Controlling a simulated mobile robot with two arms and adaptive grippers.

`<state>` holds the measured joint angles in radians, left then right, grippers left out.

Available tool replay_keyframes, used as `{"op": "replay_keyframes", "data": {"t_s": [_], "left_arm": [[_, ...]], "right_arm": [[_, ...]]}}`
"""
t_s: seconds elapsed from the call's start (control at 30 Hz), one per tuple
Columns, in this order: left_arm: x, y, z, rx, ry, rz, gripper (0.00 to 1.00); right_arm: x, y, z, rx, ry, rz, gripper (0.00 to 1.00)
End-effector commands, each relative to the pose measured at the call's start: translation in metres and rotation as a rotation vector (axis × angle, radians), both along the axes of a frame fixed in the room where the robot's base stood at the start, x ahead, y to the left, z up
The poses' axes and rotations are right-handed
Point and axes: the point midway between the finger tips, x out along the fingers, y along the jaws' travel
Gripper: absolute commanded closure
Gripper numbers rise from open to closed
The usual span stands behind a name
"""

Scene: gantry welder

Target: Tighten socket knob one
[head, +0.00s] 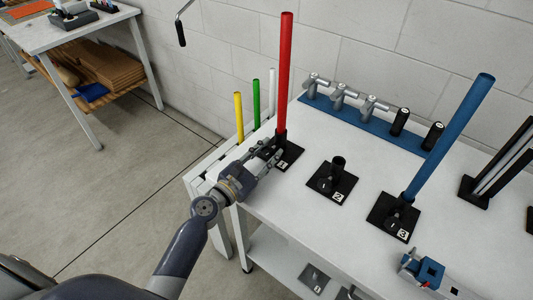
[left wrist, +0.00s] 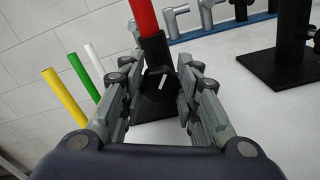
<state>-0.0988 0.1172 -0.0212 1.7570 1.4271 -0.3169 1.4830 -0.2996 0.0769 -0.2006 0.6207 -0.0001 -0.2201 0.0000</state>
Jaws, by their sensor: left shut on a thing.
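Socket one (head: 292,152) is a black holder on a square base marked 1. A red tube (head: 286,70) stands upright in it. My left gripper (head: 273,151) reaches it from the front left, low beside the holder. In the left wrist view, the black knob (left wrist: 160,80) with a pale bar mark sits between the two fingers, in front of the socket under the red tube (left wrist: 143,17). The left gripper is shut on this knob. In the head view the fingers largely hide the knob. My right gripper is not in view.
Socket two (head: 335,182) stands empty. Socket three (head: 392,217) holds a blue tube (head: 458,130). Yellow (head: 239,115), green (head: 256,105) and white (head: 271,92) tubes stand at the table's left edge. A blue strip (head: 365,126) with metal fittings lies along the back.

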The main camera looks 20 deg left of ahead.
Motion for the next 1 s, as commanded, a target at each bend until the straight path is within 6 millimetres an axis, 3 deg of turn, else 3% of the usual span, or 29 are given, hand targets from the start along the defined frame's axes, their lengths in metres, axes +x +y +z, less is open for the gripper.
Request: {"op": "replay_keyframes", "data": {"t_s": [0.17,0.2,0.3,0.73,1.0], "left_arm": [[0.000,0.000,0.000,0.000,0.000,-0.001,0.94],[0.000,0.000,0.000,-0.001,0.001,-0.001,0.68],[0.000,0.000,0.000,-0.001,0.001,-0.001,0.49],[-0.007,0.003,-0.001,0.000,0.002,0.001,0.49],[-0.053,0.019,-0.002,0.000,0.004,0.001,0.49]], "right_arm": [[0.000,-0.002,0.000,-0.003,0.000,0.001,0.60],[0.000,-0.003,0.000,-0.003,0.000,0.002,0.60],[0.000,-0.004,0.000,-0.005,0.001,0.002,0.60],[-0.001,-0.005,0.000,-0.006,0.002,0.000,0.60],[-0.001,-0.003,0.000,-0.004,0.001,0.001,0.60]]}}
